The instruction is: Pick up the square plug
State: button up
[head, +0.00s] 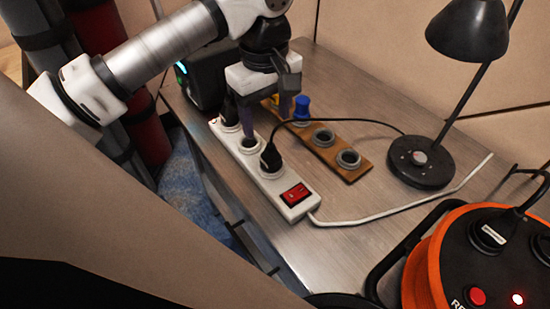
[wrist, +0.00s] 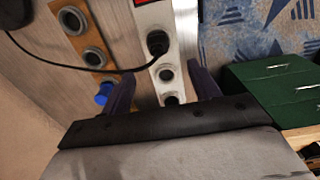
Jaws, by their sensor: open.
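I cannot tell for certain which thing is the square plug. A black plug (head: 229,110) stands at the far end of the white power strip (head: 292,203); its dark top shows low between my fingers in the wrist view (wrist: 171,100). Another black plug with a cord (head: 270,158) is in the strip nearer its red switch; it also shows in the wrist view (wrist: 157,42). An empty socket (wrist: 166,74) lies between them. A blue plug (head: 301,108) stands on the wooden socket board (head: 335,155). My gripper (head: 266,118) is open above the strip's far part, holding nothing.
A yellow piece (head: 272,101) on the board is partly hidden by my finger. A black lamp (head: 420,160) stands at right, its cord running to the strip. An orange cable reel (head: 435,260) is at front right. A black box (head: 205,75) stands behind my arm.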

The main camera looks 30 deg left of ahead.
aim_at(270, 148)
jog(key=f, duration=1)
jog(key=shift+w+d+p, duration=0.15)
jog(key=shift+d+p, duration=0.05)
jog(key=shift+p, duration=0.15)
jog(key=c, duration=1.2)
jog(key=shift+o, duration=0.2)
jog(key=shift+r, duration=0.15)
